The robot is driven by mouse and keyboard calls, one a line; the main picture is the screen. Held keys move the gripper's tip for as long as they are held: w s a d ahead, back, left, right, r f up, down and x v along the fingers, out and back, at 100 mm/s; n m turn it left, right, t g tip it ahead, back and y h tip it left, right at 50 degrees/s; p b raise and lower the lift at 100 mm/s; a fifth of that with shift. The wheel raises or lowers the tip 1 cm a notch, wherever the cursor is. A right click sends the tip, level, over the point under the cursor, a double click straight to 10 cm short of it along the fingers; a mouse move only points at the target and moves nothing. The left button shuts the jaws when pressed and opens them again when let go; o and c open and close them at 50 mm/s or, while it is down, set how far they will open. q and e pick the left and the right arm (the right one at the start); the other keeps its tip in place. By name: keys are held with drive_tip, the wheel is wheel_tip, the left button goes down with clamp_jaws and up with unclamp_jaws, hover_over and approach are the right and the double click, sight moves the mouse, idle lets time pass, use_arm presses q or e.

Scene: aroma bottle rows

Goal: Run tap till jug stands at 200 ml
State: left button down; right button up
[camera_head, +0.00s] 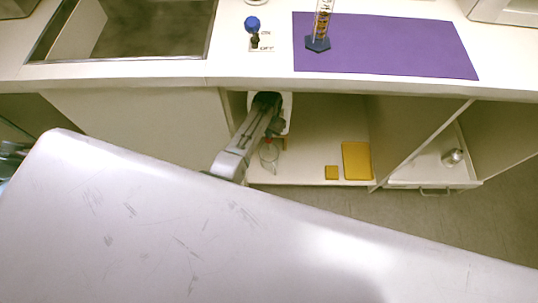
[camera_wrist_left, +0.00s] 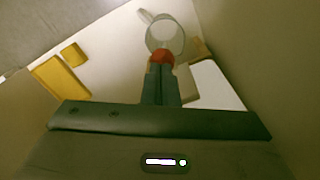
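A clear jug (camera_wrist_left: 165,35) with a red part (camera_wrist_left: 162,56) at its near side is in the left wrist view. In the head view the jug (camera_head: 268,153) is low inside the open cabinet. My left gripper (camera_wrist_left: 161,72) reaches into the cabinet, its fingers close together on the red part, which looks like the jug's handle. In the head view the gripper (camera_head: 273,130) is partly hidden by its own arm. I cannot tell whether the jug rests on the cabinet floor. A blue-knobbed fitting (camera_head: 252,24) stands on the counter right of the sink. My right gripper is out of view.
The sink (camera_head: 150,30) is at the upper left. A measuring cylinder (camera_head: 320,25) stands on a purple mat (camera_head: 400,45). Yellow blocks (camera_head: 356,160) lie in the cabinet right of the jug. A metal item (camera_head: 452,157) lies in an open drawer. Cabinet walls flank the arm.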

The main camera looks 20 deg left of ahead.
use_arm(q)
drive_tip(key=shift+f+b, duration=0.5)
drive_tip(key=shift+f, duration=0.3)
